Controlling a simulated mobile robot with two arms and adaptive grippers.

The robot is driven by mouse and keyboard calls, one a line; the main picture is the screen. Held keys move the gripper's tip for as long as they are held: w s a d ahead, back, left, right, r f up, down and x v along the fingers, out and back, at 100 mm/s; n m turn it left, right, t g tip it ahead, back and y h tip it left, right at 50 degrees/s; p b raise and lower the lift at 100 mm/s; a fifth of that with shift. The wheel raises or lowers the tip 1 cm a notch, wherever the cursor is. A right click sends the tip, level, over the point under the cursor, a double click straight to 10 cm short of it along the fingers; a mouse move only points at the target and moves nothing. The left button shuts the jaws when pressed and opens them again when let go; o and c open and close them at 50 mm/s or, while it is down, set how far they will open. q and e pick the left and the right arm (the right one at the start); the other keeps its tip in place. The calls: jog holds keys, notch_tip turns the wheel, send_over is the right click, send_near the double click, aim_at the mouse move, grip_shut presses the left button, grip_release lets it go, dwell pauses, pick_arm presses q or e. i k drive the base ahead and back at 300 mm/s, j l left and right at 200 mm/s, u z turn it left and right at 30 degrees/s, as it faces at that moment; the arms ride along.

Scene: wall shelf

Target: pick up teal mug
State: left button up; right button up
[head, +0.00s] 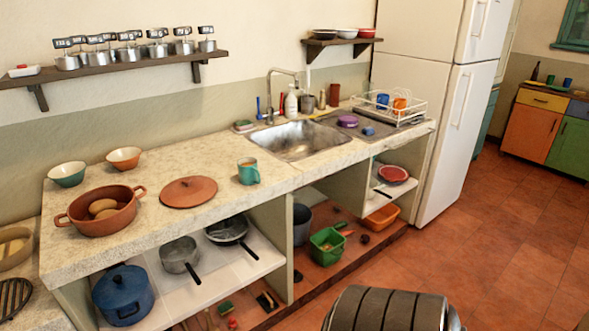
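The teal mug (248,172) stands upright on the pale stone counter (217,164), near its front edge and left of the sink. Its handle points to the front right, and something brownish shows at its opening. A round terracotta lid (189,192) lies flat to its left, apart from it. Neither of my grippers shows in the head view. A dark ribbed part at the bottom edge seems to be mine, but no fingers are visible there.
A terracotta pot (103,216) and two bowls (67,174) (125,157) stand left on the counter. The sink (296,140) with its tall faucet is right of the mug. A wall shelf (117,68) overhangs the back. Counter behind the mug is clear.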

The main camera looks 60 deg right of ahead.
aim_at(248, 173)
jog(key=z, duration=1.75)
